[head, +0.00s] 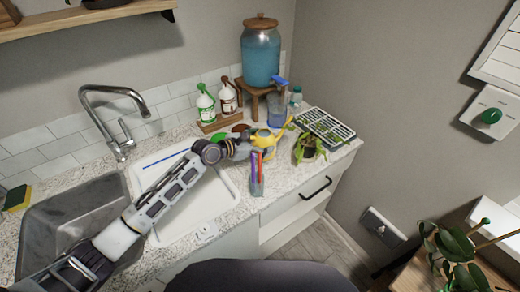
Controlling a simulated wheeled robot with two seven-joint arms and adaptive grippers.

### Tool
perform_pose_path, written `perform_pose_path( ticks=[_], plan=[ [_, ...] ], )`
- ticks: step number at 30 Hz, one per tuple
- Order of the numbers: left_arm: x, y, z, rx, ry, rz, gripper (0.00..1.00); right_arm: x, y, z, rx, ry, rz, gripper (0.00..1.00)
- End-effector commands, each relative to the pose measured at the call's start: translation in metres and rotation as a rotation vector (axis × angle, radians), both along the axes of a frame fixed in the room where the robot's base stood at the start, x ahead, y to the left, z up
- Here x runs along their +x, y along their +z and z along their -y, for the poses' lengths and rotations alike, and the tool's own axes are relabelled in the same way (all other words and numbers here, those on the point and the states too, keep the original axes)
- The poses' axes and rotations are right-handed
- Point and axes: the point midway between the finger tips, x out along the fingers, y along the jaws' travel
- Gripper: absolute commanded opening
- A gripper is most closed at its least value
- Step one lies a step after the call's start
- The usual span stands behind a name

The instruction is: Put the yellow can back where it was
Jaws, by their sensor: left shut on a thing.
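The yellow can (268,143), a small watering can with its spout toward the upper right, is at the back right part of the counter. My left gripper (248,147) reaches it from the left and is shut on it. The gripper's fingers are small here and partly hidden against the can. I cannot tell whether the can touches the counter or is held just above it. My right gripper is not in view.
A cup of coloured sticks (257,180) stands in front of the can. A potted plant (307,148) and a seed tray (325,128) are to its right. A spray bottle (277,108) and a glass dispenser (261,55) stand behind. A white tray (225,205) lies under my arm.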

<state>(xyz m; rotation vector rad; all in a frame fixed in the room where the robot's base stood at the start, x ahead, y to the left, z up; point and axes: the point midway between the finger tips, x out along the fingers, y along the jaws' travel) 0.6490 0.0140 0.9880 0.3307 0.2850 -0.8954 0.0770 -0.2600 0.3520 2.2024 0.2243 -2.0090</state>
Motion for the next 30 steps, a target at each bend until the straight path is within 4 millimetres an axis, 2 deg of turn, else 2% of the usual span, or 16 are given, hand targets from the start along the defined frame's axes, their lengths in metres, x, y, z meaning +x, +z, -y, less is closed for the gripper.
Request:
perform_pose_path(
  ticks=[10, 25, 26, 30],
  plan=[
    [0.001, -0.029, 0.0, -0.001, 0.002, 0.002, 0.29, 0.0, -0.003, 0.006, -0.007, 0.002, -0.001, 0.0],
    [0.0, -0.034, 0.0, -0.002, 0.0, 0.002, 0.29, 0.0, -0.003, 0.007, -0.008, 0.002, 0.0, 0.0],
    [0.0, -0.036, 0.0, 0.001, 0.0, -0.001, 0.84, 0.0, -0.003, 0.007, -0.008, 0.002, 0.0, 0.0],
    [0.0, -0.037, 0.0, 0.001, 0.0, -0.001, 1.0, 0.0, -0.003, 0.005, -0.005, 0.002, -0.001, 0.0]
  ],
)
